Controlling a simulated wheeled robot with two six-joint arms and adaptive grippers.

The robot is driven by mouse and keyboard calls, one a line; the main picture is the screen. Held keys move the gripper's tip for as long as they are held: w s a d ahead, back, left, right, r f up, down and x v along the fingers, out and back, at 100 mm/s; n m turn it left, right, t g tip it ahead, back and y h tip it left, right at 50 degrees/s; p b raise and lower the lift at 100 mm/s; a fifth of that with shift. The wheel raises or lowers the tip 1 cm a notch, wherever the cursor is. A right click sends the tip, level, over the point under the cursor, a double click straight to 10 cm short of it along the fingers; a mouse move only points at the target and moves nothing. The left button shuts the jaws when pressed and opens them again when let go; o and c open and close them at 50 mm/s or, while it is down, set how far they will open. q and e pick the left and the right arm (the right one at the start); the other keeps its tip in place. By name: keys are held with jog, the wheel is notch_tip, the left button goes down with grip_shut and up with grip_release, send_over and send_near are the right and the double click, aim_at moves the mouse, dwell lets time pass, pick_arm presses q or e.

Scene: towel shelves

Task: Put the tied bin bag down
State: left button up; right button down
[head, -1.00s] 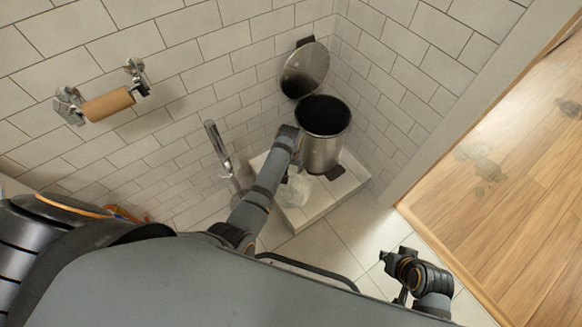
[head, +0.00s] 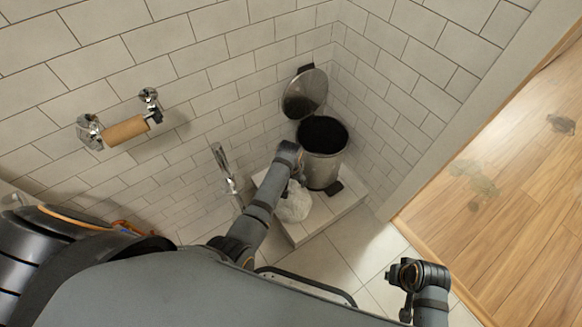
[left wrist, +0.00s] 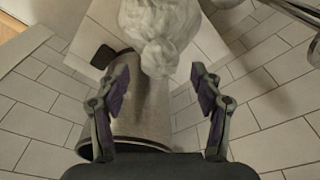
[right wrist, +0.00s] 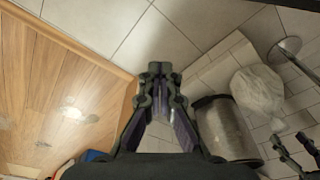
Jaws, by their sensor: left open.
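The tied bin bag (head: 293,204), whitish and translucent, rests on the pale tiled ledge (head: 318,222), in front of the metal bin. In the left wrist view the bag (left wrist: 158,28) lies just beyond my fingertips, its bunched knot near the gap between them. My left gripper (left wrist: 160,75) is open and empty; in the head view my wrist hides most of it. The right wrist view also shows the bag (right wrist: 258,93) on the ledge, with my left gripper (right wrist: 297,150) apart from it. My right gripper (right wrist: 158,72) has its fingertips together with nothing between them.
The open metal bin (head: 322,160) stands on the ledge in the corner, its lid (head: 304,94) raised against the wall. A metal stand (head: 224,168) is left of the bag. A paper roll holder (head: 125,130) is on the wall. Wooden floor (head: 500,220) lies at right.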

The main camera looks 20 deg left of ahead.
pick_arm(q)
jog(key=r+p, duration=0.4)
jog(key=shift+s+r+p, duration=0.15)
jog(key=shift+s+p, duration=0.1)
jog(key=shift+p, duration=0.05)
jog(key=r+p, duration=0.3)
jog(key=p, duration=0.1)
jog(key=shift+s+r, duration=0.15)
jog(key=shift+s, duration=0.15)
pick_arm(e)
jog(key=s+d+f, duration=0.2)
jog(key=s+f, duration=0.3)
jog(key=f, duration=0.3)
jog(key=s+d+f+h, duration=0.1)
jog(key=s+d+f, duration=0.2)
jog(key=s+f, duration=0.2)
notch_tip(320, 180, down, 3)
jog(key=shift+s+f, duration=0.1)
jog(key=shift+s, duration=0.3)
pick_arm(q)
jog(key=shift+w, duration=0.1)
